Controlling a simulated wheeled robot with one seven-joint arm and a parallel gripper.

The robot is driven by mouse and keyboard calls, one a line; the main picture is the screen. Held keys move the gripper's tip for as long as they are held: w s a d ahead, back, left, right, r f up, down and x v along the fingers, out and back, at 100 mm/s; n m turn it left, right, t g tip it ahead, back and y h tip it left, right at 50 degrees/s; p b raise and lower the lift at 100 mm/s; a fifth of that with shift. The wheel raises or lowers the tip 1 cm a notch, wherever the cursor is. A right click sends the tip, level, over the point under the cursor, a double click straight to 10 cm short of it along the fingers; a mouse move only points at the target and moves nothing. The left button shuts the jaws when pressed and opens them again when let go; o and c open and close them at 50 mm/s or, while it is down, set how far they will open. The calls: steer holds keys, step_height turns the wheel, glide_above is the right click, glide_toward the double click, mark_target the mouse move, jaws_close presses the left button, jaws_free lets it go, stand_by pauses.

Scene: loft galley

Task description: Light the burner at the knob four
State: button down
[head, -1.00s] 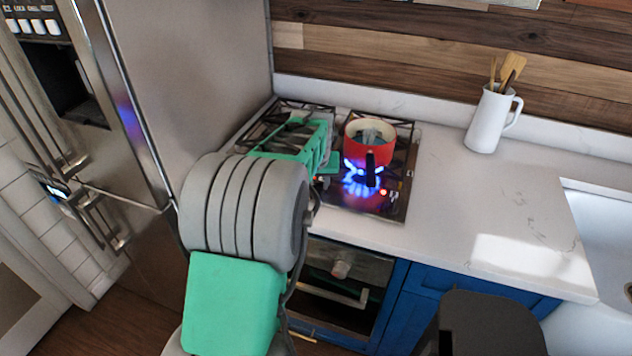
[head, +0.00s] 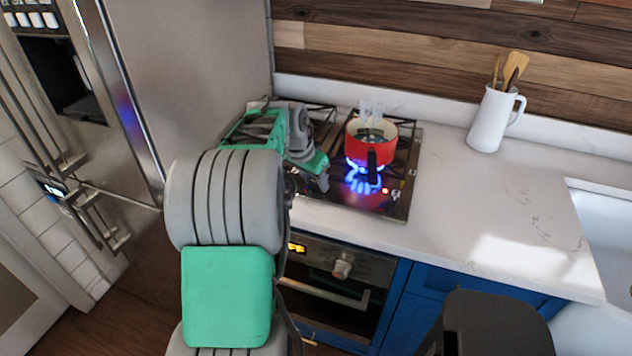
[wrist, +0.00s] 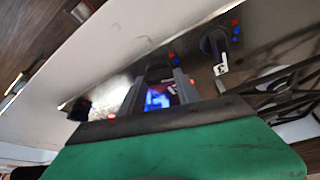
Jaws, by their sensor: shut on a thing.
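The cooktop (head: 400,170) is set into the white counter. A red pot (head: 362,148) with a dark handle stands over a blue flame (head: 362,180) at its front right. My gripper (head: 322,182) is low at the cooktop's front, left of the flame. In the wrist view, its fingers (wrist: 160,92) are shut on a dark knob (wrist: 158,72), mostly hidden between them. Another dark knob (wrist: 212,42), with red and blue marks beside it, is to its right. Blue light shows on the glossy surface between the fingers. I cannot read any knob numbers.
A fridge (head: 215,75) stands close on the left of the cooktop. An oven (head: 335,280) with a knob and handle is below. A white jug (head: 492,118) with utensils stands at the back right. The counter between cooktop and sink (head: 605,235) is clear.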

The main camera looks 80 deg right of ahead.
steer(key=m+g+y, duration=0.1)
steer(key=m, duration=0.2)
steer(key=shift+w+d+m, duration=0.1)
steer(key=shift+m, duration=0.2)
steer(key=shift+m+g+y+p, duration=0.5)
steer(key=shift+m+p, duration=0.2)
steer(key=shift+m, duration=1)
steer(key=c, duration=0.9)
jaws_free()
steer(key=p+v, duration=0.1)
steer(key=v, duration=0.7)
steer(key=shift+f, duration=0.1)
